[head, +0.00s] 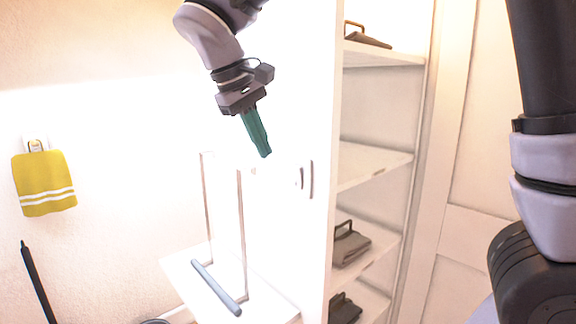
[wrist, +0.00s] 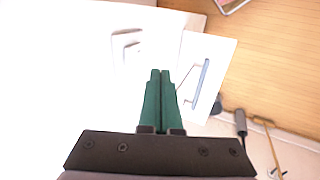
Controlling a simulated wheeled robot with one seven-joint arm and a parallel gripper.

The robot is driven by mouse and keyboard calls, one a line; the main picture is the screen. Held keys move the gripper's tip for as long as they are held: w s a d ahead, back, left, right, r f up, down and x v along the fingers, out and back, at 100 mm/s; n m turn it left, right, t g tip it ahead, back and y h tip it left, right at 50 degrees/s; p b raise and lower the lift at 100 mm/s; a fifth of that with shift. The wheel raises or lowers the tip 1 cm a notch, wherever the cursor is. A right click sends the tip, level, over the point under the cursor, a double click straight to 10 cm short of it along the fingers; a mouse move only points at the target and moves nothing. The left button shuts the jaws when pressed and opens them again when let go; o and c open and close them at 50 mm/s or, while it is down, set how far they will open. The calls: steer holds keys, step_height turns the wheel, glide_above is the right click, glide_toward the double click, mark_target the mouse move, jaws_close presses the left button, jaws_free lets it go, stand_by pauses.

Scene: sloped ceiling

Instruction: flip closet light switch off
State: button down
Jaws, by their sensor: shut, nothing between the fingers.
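My gripper (head: 265,154) is shut, its green fingers together and empty, pointing down in front of the bright white closet side panel (head: 318,100). It also shows in the wrist view (wrist: 160,73). Small raised fittings (head: 305,179) sit on the white surface just right of and below the fingertips. Similar grey-edged fittings (wrist: 127,46) show beyond the fingertips in the wrist view. The glare is strong, and I cannot tell whether one of these is the light switch or which way it is set. The fingertips appear apart from them.
Open closet shelves (head: 375,165) holding dark bags (head: 350,246) stand to the right. A low white shelf with a blue-grey bar (head: 216,287) and a thin upright frame is below. A yellow towel (head: 43,184) hangs on the left wall. Wooden floor (wrist: 275,65) shows at right in the wrist view.

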mark_target(297, 177)
steer(key=w+d+f, duration=0.5)
steer(key=shift+f, duration=0.35)
steer(key=shift+w+d+r+g+y, duration=0.1)
steer(key=shift+w+d+g+y, duration=0.1)
steer(key=shift+d+g+y, duration=0.1)
steer(key=shift+a, duration=0.1)
steer(key=shift+r, duration=0.1)
steer(key=shift+r, duration=0.7)
